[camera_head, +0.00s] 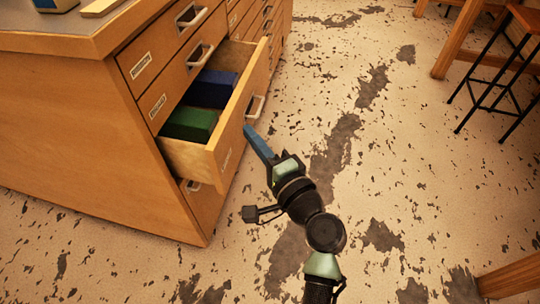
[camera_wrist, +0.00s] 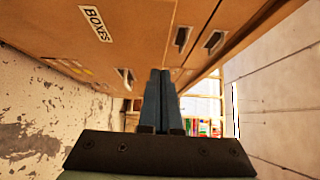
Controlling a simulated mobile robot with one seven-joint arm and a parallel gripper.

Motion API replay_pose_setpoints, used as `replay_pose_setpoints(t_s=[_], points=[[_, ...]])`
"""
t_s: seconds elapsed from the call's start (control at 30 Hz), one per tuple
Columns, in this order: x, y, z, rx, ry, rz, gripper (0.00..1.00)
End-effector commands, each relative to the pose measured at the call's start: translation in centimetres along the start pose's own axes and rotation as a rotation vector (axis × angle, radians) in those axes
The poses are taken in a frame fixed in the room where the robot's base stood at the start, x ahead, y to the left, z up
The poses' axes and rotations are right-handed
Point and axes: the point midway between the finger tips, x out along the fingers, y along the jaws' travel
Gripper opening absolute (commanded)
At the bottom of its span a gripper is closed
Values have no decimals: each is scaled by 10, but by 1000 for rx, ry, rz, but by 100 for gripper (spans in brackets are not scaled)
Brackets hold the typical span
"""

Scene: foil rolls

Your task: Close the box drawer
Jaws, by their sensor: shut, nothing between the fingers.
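The box drawer (camera_head: 238,112) is pulled out of the wooden cabinet, in the middle of the head view. A green box (camera_head: 190,124) and a dark blue box (camera_head: 212,89) lie inside it. Its front has a metal handle (camera_head: 256,107). In the wrist view a label reading BOXES (camera_wrist: 96,23) shows on a wooden front. My gripper (camera_head: 248,129) is shut and empty, its blue fingers together. The fingertips are beside the outer face of the drawer front, near the handle; I cannot tell if they touch. The fingers also show in the wrist view (camera_wrist: 160,73).
The wooden cabinet (camera_head: 80,130) has other drawers with handles, above and behind the open one. A stool (camera_head: 510,75) and a wooden table leg (camera_head: 462,45) stand at the upper right. The worn floor (camera_head: 400,170) right of my arm is clear.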

Motion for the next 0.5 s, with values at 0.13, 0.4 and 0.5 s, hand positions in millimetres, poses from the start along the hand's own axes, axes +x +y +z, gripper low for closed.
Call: replay_pose_setpoints(t_s=[0.13, 0.4, 0.5], points=[[14, 1, 16, 0, -4, 1, 0], [20, 0, 22, 0, -1, 0, 0], [20, 0, 22, 1, 0, 0, 0]])
